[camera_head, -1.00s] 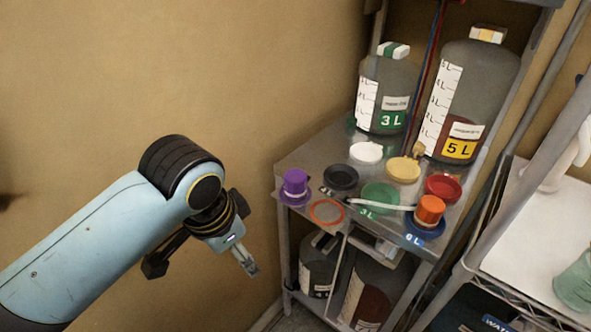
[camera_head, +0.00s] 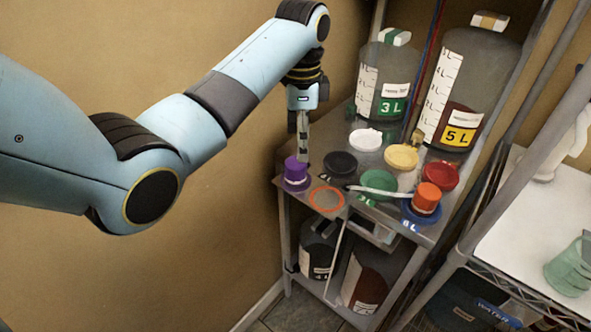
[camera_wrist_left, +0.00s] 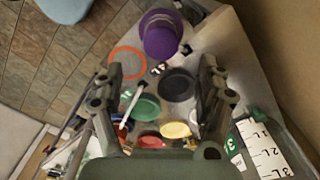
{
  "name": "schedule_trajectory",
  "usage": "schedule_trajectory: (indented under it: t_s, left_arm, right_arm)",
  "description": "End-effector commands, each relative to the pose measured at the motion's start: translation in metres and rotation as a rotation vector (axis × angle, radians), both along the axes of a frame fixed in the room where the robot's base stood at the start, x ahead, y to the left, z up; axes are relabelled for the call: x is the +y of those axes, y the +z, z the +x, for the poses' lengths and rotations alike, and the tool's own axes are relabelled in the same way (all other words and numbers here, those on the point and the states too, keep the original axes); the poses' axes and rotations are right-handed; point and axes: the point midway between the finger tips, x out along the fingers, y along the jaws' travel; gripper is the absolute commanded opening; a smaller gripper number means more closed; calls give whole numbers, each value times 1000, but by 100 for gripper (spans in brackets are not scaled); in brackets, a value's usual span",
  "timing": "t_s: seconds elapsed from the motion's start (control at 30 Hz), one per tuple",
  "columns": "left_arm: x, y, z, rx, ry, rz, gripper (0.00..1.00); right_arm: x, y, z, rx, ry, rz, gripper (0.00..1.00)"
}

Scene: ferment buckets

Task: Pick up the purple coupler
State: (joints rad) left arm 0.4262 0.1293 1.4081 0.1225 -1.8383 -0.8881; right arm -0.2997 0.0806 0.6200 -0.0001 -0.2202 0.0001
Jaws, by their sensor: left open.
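The purple coupler (camera_head: 296,167) stands upright on a purple disc at the near left corner of the metal shelf top (camera_head: 318,158). My left gripper (camera_head: 303,152) points down just behind and above the coupler in the head view. In the left wrist view, the coupler (camera_wrist_left: 161,37) shows at the top, beyond and between the fingertips of my open left gripper (camera_wrist_left: 158,72). Nothing is between the fingers at their tips that I can see as held. My right gripper is not in view.
Beside the coupler lie a black lid (camera_head: 340,163), an orange ring (camera_head: 326,199) and a green lid (camera_head: 378,182) with a white stick across it. An orange coupler (camera_head: 427,197) stands farther right. The 3 L bottle (camera_head: 385,80) and 5 L bottle (camera_head: 465,85) stand behind.

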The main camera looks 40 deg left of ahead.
Motion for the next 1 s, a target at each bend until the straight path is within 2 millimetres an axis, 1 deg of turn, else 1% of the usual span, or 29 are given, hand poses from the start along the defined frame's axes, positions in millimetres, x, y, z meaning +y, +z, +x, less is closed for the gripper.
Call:
schedule_trajectory:
  t_s: [0.03, 0.1, 0.33, 0.47, 0.6, 0.7, 0.87, 0.93, 1.0]
  left_arm:
    - [0, -9, -1, 3, 1, -1, 73]
    - [0, -19, 0, 1, 1, -1, 73]
    - [3, -39, -3, 1, 3, 1, 73]
    - [8, -58, -7, 1, 3, 2, 73]
    - [7, -77, -7, -1, 2, 0, 73]
    - [7, -82, -6, -4, 2, 0, 73]
    - [7, -82, -6, -4, 2, 0, 73]
    - [7, -82, -6, -4, 2, 0, 67]
    - [7, -82, -6, -4, 2, 0, 58]
  right_arm:
    - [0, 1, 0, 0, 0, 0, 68]
    - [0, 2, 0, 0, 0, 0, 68]
    - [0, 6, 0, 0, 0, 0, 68]
    - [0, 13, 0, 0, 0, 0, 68]
    - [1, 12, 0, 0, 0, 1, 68]
    - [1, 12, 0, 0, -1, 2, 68]
    - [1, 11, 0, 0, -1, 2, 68]
    - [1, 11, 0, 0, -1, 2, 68]
    - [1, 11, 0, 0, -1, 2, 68]
